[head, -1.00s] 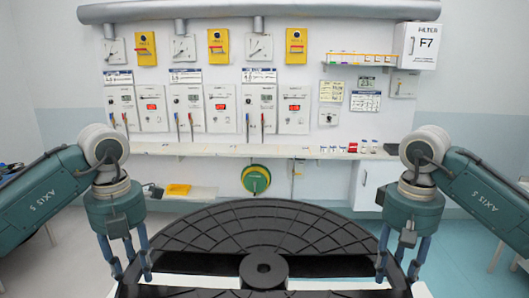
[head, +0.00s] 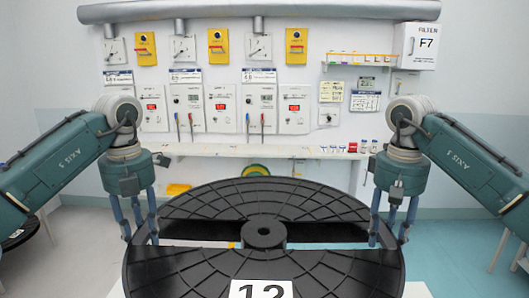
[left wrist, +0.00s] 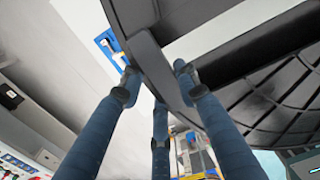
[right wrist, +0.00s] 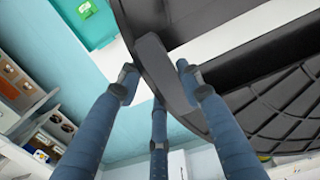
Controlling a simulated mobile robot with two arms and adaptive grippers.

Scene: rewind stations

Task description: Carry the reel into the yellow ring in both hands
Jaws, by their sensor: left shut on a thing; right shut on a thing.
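The reel (head: 264,262) is a large black disc with a raised centre hub, open slots across its middle and a white label reading 12 at its near side. It looks level. My left gripper (head: 140,238) is shut on its left rim, and my right gripper (head: 388,240) is shut on its right rim. The left wrist view shows the fingers around the rim (left wrist: 163,68); the right wrist view shows the same on the other rim (right wrist: 165,72). I cannot make out the yellow ring; a small yellow patch shows through the slot.
A white surface (head: 416,290) shows below the reel. A long shelf (head: 230,149) runs along the back wall under panels and yellow boxes. A green and yellow disc (head: 256,170) hangs below it, partly hidden. Blue-green floor (head: 455,255) is clear at the right.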

